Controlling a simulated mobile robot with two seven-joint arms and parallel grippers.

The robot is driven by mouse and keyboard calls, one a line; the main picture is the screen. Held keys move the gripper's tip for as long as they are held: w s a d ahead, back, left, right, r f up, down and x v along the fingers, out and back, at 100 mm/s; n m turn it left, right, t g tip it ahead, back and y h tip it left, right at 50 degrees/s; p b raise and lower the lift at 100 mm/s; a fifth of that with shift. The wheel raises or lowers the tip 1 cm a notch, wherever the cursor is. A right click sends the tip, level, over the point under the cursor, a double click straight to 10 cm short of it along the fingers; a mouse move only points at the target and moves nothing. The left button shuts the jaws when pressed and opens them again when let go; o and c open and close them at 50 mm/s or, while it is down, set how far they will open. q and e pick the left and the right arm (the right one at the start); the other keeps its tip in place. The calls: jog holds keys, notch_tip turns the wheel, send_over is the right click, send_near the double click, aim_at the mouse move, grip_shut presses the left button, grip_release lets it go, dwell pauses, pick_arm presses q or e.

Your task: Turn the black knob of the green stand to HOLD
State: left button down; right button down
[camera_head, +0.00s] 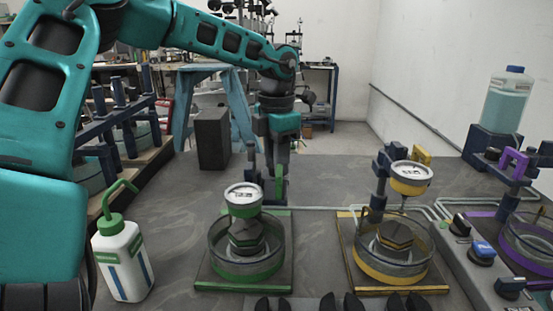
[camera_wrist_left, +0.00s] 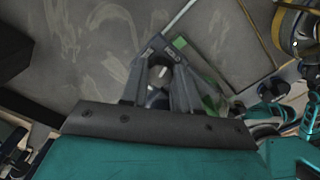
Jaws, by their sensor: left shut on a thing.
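The green stand (camera_head: 216,281) is on the worktop left of centre, with a glass dish, a dark weight and a green-rimmed dial (camera_head: 243,190) above it. My left gripper (camera_head: 276,187) reaches down beside the stand's rear post, behind the dish. In the left wrist view, the fingers of the left gripper (camera_wrist_left: 162,88) are shut on a small round dark knob (camera_wrist_left: 160,72) with a light mark on its face. The knob is not clear in the head view. My right gripper is not in view.
A yellow stand (camera_head: 354,275) is to the right, with a purple stand (camera_head: 512,272) beyond it. A white bottle with a green spout (camera_head: 122,262) stands at front left. A dark block (camera_head: 212,140) is behind. Several dark shapes line the front edge.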

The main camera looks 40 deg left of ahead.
pick_arm(q)
jog(key=shift+r, duration=0.1)
jog(key=c, duration=1.1)
grip_release()
notch_tip(320, 180, up, 13)
jog(key=p, duration=0.1)
jog(key=shift+p, duration=0.35)
